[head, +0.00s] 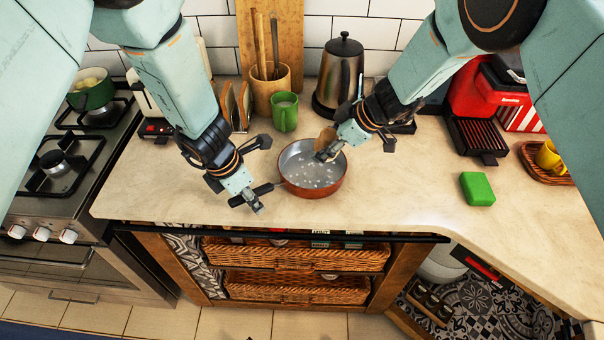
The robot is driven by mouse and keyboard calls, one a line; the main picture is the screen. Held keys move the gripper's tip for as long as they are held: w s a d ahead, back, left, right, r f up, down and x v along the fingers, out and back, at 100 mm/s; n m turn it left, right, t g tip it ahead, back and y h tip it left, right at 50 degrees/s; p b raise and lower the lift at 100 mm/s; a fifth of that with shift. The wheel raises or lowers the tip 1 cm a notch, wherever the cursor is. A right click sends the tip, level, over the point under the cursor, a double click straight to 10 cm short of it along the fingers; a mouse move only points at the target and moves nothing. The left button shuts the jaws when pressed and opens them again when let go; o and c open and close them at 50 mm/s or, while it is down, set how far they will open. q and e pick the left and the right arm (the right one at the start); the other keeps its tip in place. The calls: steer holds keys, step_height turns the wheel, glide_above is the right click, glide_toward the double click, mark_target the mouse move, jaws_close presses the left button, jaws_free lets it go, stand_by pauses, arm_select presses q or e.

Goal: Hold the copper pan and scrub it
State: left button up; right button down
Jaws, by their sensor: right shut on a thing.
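The copper pan (338,180) sits upright on the counter, with a grey inside and pale flecks or suds in it. Its dark handle (264,189) points left. My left gripper (247,200) is at the handle's end; whether its fingers close around the handle is unclear. My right gripper (331,153) is over the pan's far rim, shut on a small brown scrubber (326,138). The scrubber is partly hidden by the fingers, and whether it touches the pan's inside is unclear.
A green sponge (477,188) lies on the right of the counter (400,200). A green mug (284,114), utensil pot (268,92) and kettle (339,75) stand behind the pan. A stove (55,190) is at left, a red machine (480,95) at right. The counter's front centre is clear.

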arm_select(q)
steer(key=shift+r, duration=0.1)
steer(key=v, duration=1.1)
steer(key=shift+r, duration=0.35)
steer(key=shift+s+a, duration=0.1)
steer(key=shift+s, duration=0.15)
